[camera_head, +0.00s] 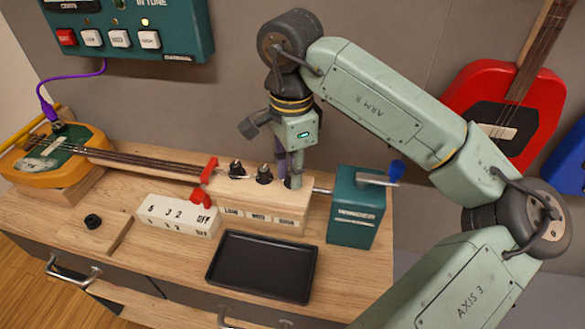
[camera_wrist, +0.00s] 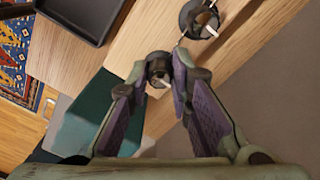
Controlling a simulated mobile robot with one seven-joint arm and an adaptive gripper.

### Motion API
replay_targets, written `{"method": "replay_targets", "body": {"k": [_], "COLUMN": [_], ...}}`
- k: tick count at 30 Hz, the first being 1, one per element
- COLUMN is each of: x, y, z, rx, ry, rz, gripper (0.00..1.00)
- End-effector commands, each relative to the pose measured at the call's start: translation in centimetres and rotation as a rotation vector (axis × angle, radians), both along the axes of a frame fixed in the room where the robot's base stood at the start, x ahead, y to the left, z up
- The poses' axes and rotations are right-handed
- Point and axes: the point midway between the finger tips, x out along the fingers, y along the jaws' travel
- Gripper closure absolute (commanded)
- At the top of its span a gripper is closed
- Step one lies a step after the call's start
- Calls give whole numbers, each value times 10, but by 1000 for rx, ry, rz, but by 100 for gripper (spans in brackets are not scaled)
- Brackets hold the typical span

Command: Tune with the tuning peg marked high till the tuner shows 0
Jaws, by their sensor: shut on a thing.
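My gripper (camera_head: 290,178) points down at the right end of the wooden headstock block (camera_head: 262,213), above the label that seems to read HIGH. In the wrist view its fingertips (camera_wrist: 163,72) are closed around the dark high peg (camera_wrist: 158,68), which has a white pointer line. The mid peg (camera_head: 264,174) and low peg (camera_head: 237,170) stand free to the left. The green tuner (camera_head: 185,48) hangs on the wall at top left. Its cents display is cut off by the picture's edge, so the reading is hidden. A small yellow light glows above its rightmost button (camera_head: 149,40).
A yellow-and-green stringed instrument (camera_head: 85,150) lies along the bench, its neck leading to the block. A white numbered box (camera_head: 178,216), black tray (camera_head: 262,266) and teal box (camera_head: 357,208) with a blue-knobbed lever stand close by. A red guitar (camera_head: 480,95) hangs behind my arm.

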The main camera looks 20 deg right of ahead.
Motion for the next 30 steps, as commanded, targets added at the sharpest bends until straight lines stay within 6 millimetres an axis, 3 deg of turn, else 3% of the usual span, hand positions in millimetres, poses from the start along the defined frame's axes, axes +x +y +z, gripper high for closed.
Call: {"method": "replay_targets", "body": {"k": [14,30], "x": [0,0], "y": [0,0], "z": [-4,-3], "rx": [-2,-2], "ry": [-1,-3], "rz": [-126,-612], "gripper": [100,100]}}
